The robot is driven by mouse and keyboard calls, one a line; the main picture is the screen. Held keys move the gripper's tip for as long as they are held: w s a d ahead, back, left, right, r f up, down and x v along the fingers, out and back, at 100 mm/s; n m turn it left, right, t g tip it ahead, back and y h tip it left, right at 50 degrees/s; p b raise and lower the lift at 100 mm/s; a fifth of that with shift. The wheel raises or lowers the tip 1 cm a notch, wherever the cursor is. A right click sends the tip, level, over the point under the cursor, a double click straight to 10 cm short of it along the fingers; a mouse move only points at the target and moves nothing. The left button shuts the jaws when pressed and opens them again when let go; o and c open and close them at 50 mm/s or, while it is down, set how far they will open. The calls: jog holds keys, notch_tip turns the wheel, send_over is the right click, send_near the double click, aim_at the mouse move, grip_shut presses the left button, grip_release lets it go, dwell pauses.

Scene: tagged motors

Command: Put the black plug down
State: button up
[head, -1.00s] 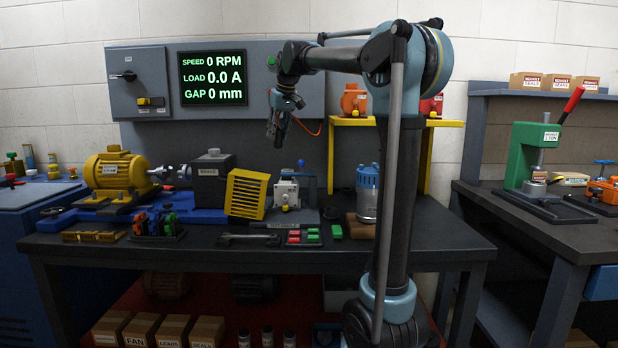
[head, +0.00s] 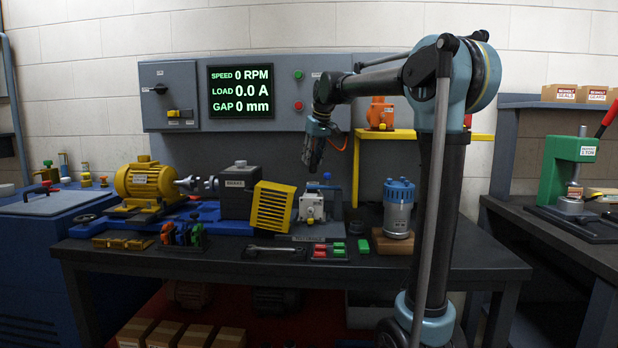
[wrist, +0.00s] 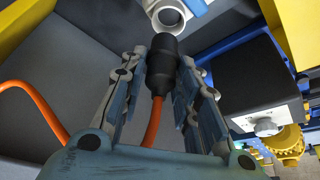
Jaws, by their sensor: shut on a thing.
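The black plug (wrist: 160,66) shows in the wrist view between the two fingers of my gripper (wrist: 163,75), which is shut on it. An orange cable (wrist: 153,122) runs back from the plug, and an orange length also loops at the left. Ahead of the plug's tip, at the top, is a round white-grey socket-like opening (wrist: 170,17); the plug appears apart from it. In the head view my gripper (head: 311,160) points down above the bench, over a small grey-white unit (head: 311,206). The plug is too small to make out there.
A yellow slatted guard (head: 271,208) and a dark grey brake box (head: 240,193) stand left of the grey-white unit. A blue-topped motor (head: 398,208) stands to its right. Red and green blocks (head: 328,251) lie at the bench's (head: 200,262) front. A yellow shelf (head: 385,135) stands behind.

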aim_at(314, 165)
jog(key=shift+f, duration=2.75)
jog(key=shift+f, duration=0.1)
jog(key=o, duration=1.1)
jog(key=v, duration=1.2)
jog(key=shift+w, duration=0.1)
